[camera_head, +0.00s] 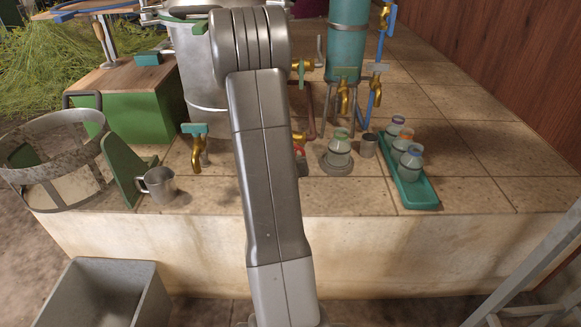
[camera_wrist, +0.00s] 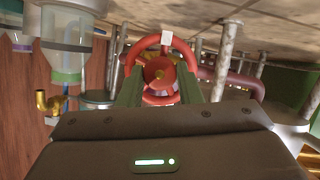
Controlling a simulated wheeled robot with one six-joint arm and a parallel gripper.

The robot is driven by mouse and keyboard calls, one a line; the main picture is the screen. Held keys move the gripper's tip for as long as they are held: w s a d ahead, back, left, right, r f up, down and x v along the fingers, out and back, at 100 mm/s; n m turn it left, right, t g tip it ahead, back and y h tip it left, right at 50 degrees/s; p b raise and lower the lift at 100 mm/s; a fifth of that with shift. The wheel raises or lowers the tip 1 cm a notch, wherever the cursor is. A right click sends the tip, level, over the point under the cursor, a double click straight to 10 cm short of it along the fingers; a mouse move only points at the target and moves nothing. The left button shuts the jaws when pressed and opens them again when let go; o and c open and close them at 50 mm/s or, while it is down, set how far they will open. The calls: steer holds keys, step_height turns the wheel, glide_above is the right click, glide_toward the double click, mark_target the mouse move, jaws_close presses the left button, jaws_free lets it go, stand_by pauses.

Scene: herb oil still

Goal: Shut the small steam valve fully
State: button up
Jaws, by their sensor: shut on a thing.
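The small steam valve has a red handwheel (camera_wrist: 158,70) with a white mark on its rim, at the top in the wrist view. My gripper (camera_wrist: 161,88) has its two green fingers at the left and right of the wheel's lower half, closed on it. In the head view my own arm hides the gripper and most of the valve; only a bit of red (camera_head: 299,151) shows at the arm's right edge. How far the valve is turned cannot be told.
A reddish-brown pipe (camera_head: 311,108) and a glass jar (camera_head: 339,148) stand close right of my arm. A green tray (camera_head: 413,186) holds bottles farther right. A brass tap (camera_head: 198,150) and metal mug (camera_head: 160,185) are left. The counter's front right is clear.

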stand_by(0.4)
steer(key=o, duration=1)
steer(key=shift+c, duration=0.2)
steer(key=p+v, duration=0.1)
steer(key=v, duration=1.3)
steer(key=shift+p, duration=0.35)
steer(key=shift+d, duration=0.1)
